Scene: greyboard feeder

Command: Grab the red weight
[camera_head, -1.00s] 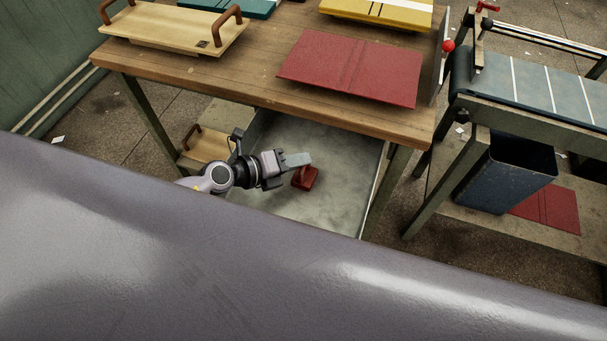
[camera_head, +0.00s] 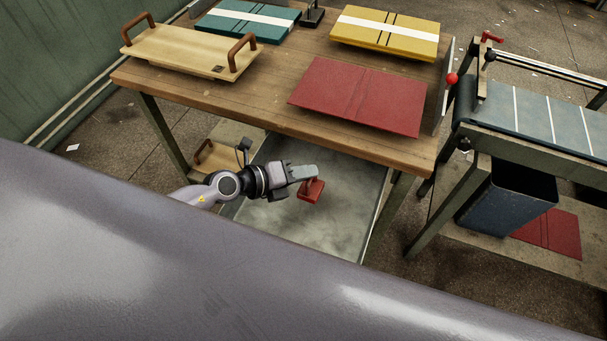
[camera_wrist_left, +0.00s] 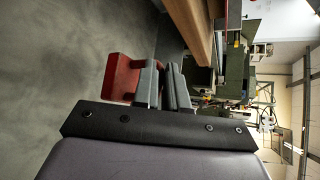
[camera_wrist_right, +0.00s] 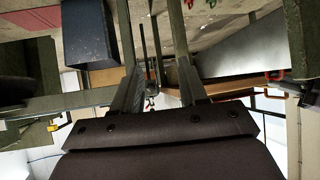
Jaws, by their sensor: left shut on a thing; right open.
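The red weight (camera_head: 312,190) is a small red block at the fingertips of my left gripper (camera_head: 305,173), over the grey metal tray (camera_head: 345,225) under the wooden table. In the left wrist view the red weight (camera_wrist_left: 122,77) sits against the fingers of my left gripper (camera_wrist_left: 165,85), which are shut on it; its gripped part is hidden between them. The right gripper is not in the head view. In the right wrist view my right gripper (camera_wrist_right: 162,85) is open, its fingers apart with nothing between them.
The wooden table (camera_head: 220,95) above holds a red folder (camera_head: 360,95), a yellow board (camera_head: 385,32), a teal board (camera_head: 247,20) and a handled wooden tray (camera_head: 185,48). Its front edge is close over my left arm. A blue bin (camera_head: 507,200) stands right, below a conveyor (camera_head: 540,120).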

